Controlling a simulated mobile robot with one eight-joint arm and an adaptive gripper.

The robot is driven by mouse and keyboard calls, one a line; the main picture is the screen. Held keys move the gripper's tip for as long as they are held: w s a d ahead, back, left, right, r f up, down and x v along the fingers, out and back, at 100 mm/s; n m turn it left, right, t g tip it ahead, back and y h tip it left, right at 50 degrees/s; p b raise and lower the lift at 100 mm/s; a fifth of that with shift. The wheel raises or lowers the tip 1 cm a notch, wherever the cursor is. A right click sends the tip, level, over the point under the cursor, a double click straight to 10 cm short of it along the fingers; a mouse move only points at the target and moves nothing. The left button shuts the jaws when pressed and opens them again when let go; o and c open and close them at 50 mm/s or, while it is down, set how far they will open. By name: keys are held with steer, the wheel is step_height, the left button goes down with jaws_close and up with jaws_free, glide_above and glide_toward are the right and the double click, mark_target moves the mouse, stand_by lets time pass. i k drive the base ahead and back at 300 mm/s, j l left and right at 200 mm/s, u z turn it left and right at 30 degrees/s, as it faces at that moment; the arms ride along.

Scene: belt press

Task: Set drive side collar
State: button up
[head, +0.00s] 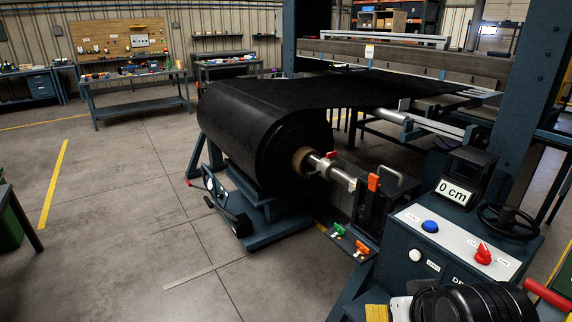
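A large black belt roll (255,130) rests on a blue cradle in the middle of the head view. A brown core (301,160) shows at its near end, with a steel shaft (340,176) sticking out toward the right. A metal collar with a small red handle (331,155) sits on the shaft close to the core; I cannot tell whether it touches the core or is locked. The shaft's outer end lies near a dark stand with an orange latch (373,182). A dark part that looks like my arm shows at the bottom right; my gripper's fingers are not visible.
A control console (450,240) with a blue button, a red knob, a handwheel and a "0 cm" display (455,191) stands at right. A low plate with green (339,230) and orange (362,248) handles lies before the stand. Workbenches (135,77) stand behind.

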mark_target(324, 166)
steer(key=i+j, duration=0.25)
steer(key=i, duration=0.2)
steer(key=i+j, duration=0.25)
steer(key=i, duration=0.25)
steer(key=i+j, duration=0.25)
steer(key=i, duration=0.2)
steer(key=i+j, duration=0.25)
steer(key=i, duration=0.2)
